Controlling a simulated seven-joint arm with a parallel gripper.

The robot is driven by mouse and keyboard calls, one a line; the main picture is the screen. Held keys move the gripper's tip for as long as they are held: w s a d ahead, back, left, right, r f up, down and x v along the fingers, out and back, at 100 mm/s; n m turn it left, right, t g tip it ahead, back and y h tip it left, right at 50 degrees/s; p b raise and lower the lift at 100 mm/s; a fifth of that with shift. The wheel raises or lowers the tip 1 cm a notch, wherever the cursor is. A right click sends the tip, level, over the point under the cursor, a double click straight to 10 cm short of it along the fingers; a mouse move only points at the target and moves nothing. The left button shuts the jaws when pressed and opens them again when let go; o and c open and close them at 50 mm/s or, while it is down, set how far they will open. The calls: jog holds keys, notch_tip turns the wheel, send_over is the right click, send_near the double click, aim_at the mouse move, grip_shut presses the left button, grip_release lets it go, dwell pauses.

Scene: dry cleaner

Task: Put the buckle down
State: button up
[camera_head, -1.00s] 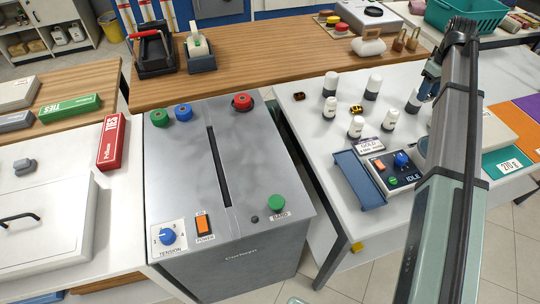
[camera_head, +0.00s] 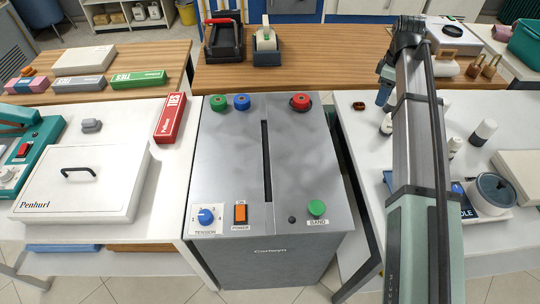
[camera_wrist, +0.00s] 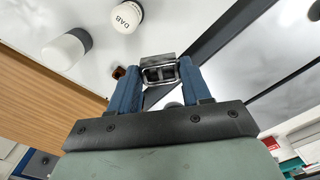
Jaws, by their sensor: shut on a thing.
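My gripper (camera_wrist: 158,82) is shut on a small metal buckle (camera_wrist: 159,71), a dark rectangular frame with a bar, held between the tips of its blue fingers in the wrist view. In the head view my gripper (camera_head: 383,97) is above the left back part of the white right-hand table (camera_head: 352,128). The buckle cannot be made out in that view. A small brown and dark item (camera_head: 358,106) lies on the table just left of the gripper; it also shows beside the left finger in the wrist view (camera_wrist: 118,72).
A grey slotted machine (camera_head: 228,150) with knobs stands to the left, across a narrow gap. My arm covers part of the right table. A wooden counter (camera_head: 330,75) runs behind.

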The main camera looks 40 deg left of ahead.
jog(key=s+a+n, duration=0.4)
jog(key=s+a, duration=0.6)
jog(key=a, duration=0.2)
jog(key=n, duration=0.4)
send_over(288, 137)
notch_tip(288, 137, down, 4)
jog(key=shift+f, duration=5.5)
jog(key=o, duration=1)
jog(key=shift+f, duration=0.1)
jog(key=shift+o, duration=0.2)
notch_tip(288, 137, up, 12)
